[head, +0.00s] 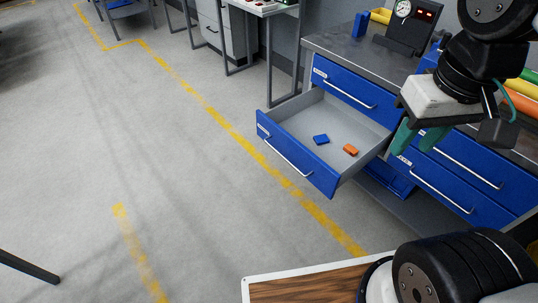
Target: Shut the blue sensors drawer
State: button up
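A blue-fronted drawer (297,158) with a silver bar handle stands pulled well out of the workbench cabinet. Its small white label is too small to read, so I cannot tell for sure that it is the sensors drawer. Inside its grey tray lie a small blue block (321,139) and a small orange block (350,150). My gripper (416,145), with two green fingers, is to the right of the open drawer, in front of the cabinet. The fingers look apart with nothing visible between them. They hide part of the closed drawers behind.
Closed blue drawers sit above (343,84) and to the right (443,190). The grey bench top (352,45) holds a gauge box (408,24) and coloured cylinders at right. A wood-topped surface (305,286) is at the bottom. The floor left of the drawer is clear.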

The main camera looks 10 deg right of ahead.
aim_at(290, 129)
jog(key=u, duration=0.1)
jog(key=i, duration=1.2)
jog(key=z, duration=0.2)
